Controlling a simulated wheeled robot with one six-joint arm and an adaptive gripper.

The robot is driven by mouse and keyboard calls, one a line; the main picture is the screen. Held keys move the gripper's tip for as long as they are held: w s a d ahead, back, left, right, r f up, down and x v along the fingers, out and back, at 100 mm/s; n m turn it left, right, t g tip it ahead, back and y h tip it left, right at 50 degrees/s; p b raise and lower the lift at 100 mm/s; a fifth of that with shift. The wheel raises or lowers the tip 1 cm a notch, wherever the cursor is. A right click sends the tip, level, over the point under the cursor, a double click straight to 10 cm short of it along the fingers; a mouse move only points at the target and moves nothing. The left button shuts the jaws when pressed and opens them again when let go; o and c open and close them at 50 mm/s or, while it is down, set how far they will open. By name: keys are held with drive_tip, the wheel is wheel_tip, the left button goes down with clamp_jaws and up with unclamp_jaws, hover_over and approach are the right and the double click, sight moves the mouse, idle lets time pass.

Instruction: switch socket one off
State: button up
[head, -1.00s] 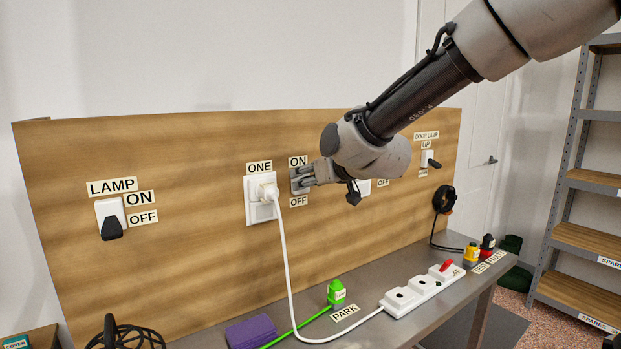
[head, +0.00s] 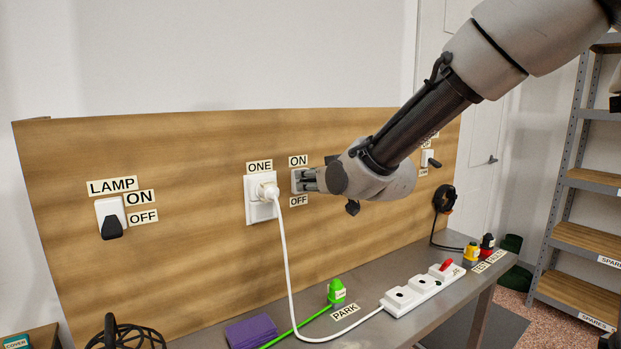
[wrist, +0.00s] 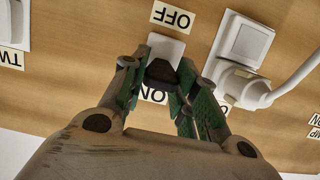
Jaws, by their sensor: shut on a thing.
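The socket panel marked ONE (head: 259,212) is on the wooden board, with a white plug (head: 268,192) and cable in it. Right of it is a small switch plate (head: 296,186) between ON and OFF labels. In the wrist view, upside down, the switch plate (wrist: 166,46) shows with OFF above and ON below in the picture. My gripper (wrist: 161,80) is shut on the dark switch lever (wrist: 160,71), between its green-padded fingertips. My gripper (head: 309,180) hides the lever in the head view, and the lever's exact tilt is hard to tell.
The plug and cable (wrist: 244,88) are close beside one finger. A lamp switch (head: 111,219) is at left and a door lamp switch (head: 428,160) at right. A power strip (head: 422,290) and green plug (head: 336,291) lie on the bench below.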

drive_tip(key=shift+s+f+t+y, duration=0.1)
drive_tip(key=shift+f+t+y, duration=0.45)
drive_tip(key=shift+t, duration=0.35)
drive_tip(key=shift+w+f+t+y, duration=0.1)
drive_tip(key=shift+f+t+y, duration=0.3)
drive_tip(key=shift+t+y, duration=0.4)
drive_tip(key=shift+s+f+t+y, duration=0.1)
drive_tip(key=shift+f+t+y, duration=0.4)
drive_tip(key=shift+t, duration=0.5)
drive_tip(key=o, duration=1)
drive_tip(key=shift+r, duration=0.1)
wheel_tip(320, 180, up, 10)
drive_tip(key=shift+f, duration=0.1)
